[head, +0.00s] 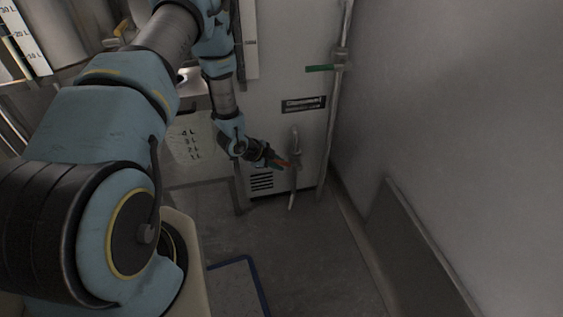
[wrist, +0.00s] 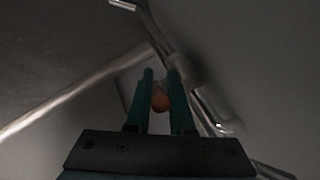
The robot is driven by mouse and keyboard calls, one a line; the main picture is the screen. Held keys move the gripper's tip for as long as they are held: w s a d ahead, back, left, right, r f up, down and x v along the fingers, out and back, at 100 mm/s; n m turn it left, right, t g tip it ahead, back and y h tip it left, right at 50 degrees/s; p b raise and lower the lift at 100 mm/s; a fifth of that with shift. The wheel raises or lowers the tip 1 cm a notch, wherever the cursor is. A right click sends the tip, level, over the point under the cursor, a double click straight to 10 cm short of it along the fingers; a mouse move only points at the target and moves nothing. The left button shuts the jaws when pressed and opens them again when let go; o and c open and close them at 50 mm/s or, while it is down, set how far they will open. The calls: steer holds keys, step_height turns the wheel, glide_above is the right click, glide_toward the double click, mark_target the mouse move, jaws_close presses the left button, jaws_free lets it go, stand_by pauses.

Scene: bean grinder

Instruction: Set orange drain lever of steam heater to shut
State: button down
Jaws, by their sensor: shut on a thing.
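The steam heater (head: 285,70) is a pale cabinet against the back wall, with a dark label plate and a vent low down. An orange drain lever (head: 283,162) sits on a thin vertical drain pipe (head: 294,180) at its lower front. My gripper (head: 276,160) reaches the lever from the left. In the wrist view the rounded orange end of the lever (wrist: 160,101) lies between my two green fingers (wrist: 161,95), which are shut on it. The fingers hide part of the lever and its valve, so its exact angle is hard to tell.
A green lever (head: 320,68) sticks out from a taller pipe (head: 338,80) to the right. A grey panel (head: 415,250) leans at the right wall. Open floor (head: 300,270) lies in front.

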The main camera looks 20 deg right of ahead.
steer(key=f+h+b, duration=0.1)
steer(key=h+b, duration=0.1)
steer(key=f+h+b, duration=0.1)
steer(key=f+b, duration=0.1)
steer(key=f+n+h+b, duration=0.1)
steer(key=h, duration=0.1)
steer(key=shift+a+f+h+b, duration=0.25)
steer(key=shift+a+h+b, duration=0.05)
steer(key=shift+b, duration=0.1)
stand_by(0.3)
steer(key=c, duration=1.1)
jaws_free()
